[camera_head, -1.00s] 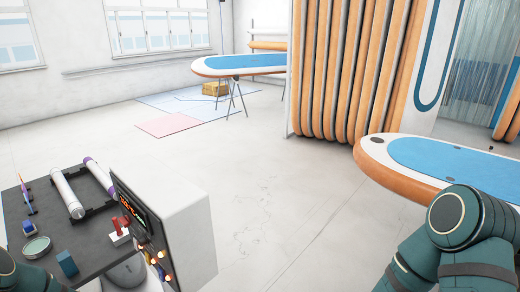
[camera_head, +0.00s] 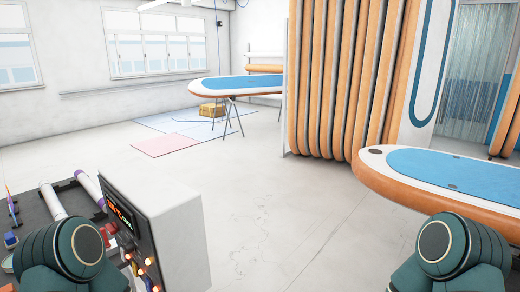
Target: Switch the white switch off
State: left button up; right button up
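A white control box (camera_head: 172,238) with a dark front panel (camera_head: 116,206) stands at the lower left. The panel has a lit red and green display (camera_head: 121,213) and several small glowing orange lights (camera_head: 143,262). I cannot make out a white switch on the panel, which I see at a steep angle. My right arm is at the lower right. Neither gripper is in view.
A dark table (camera_head: 32,205) at the left holds white rolls (camera_head: 53,200) and small items. An orange-edged board with a blue top (camera_head: 450,170) lies at the right. Orange boards (camera_head: 335,80) stand upright behind. The middle floor (camera_head: 260,215) is clear.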

aim_at(122, 255)
jog(key=u, duration=1.1)
